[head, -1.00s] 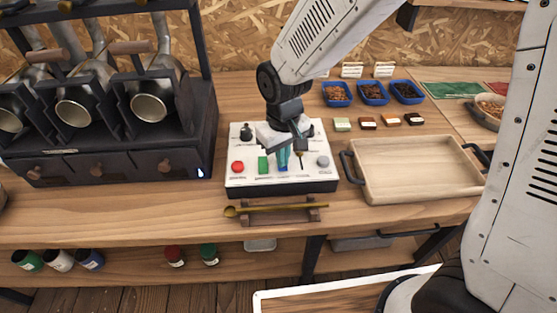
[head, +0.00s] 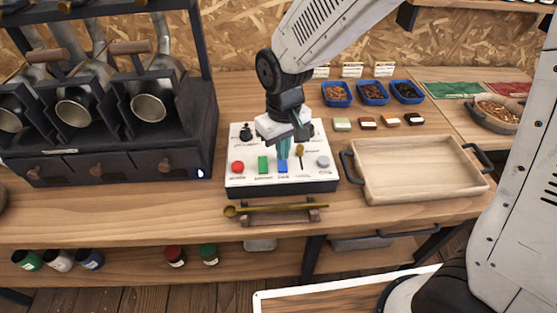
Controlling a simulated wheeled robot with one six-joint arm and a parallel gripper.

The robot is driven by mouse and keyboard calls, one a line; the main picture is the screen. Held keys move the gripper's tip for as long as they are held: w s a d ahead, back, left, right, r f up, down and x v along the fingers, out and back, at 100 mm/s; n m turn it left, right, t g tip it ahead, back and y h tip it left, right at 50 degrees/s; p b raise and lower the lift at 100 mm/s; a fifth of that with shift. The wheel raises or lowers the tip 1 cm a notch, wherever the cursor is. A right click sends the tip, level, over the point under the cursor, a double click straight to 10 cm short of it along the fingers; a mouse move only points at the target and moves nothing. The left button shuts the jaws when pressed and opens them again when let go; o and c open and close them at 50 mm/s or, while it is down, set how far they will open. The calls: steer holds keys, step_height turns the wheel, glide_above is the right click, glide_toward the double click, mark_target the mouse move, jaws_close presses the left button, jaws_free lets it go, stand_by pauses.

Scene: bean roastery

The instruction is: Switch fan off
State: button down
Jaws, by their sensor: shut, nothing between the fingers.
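The white control panel (head: 245,181) stands on the wooden bench. It carries a red button (head: 237,167), a green switch (head: 263,165), a blue switch (head: 283,167), a small brass-tipped lever (head: 300,151) and a grey button (head: 323,161). Their labels are too small to read, so I cannot tell which control is the fan's. My gripper (head: 284,155) points down over the panel with its teal fingers together and empty. Its tips are just above and behind the blue switch; whether they touch it is unclear. My gripper hides part of the panel's back.
A brass scoop (head: 270,208) lies on a rack in front of the panel. A black roaster (head: 120,150) stands at left, and an empty wooden tray (head: 372,180) at right. Blue bean trays (head: 372,92) and small sample blocks (head: 367,123) sit behind the tray.

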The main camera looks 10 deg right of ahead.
mark_target(283, 168)
steer(key=shift+r, duration=1.95)
steer(key=s+d+r+m, duration=0.2)
steer(key=s+d+r, duration=0.4)
steer(key=s+d, duration=0.3)
steer(key=s+d+r+m+t, duration=0.1)
steer(key=s+d+r+m, duration=0.2)
steer(key=s+d+r, duration=0.4)
steer(key=shift+s+d+m, duration=0.3)
steer(key=shift+s+d, duration=1.5)
steer(key=shift+d, duration=0.15)
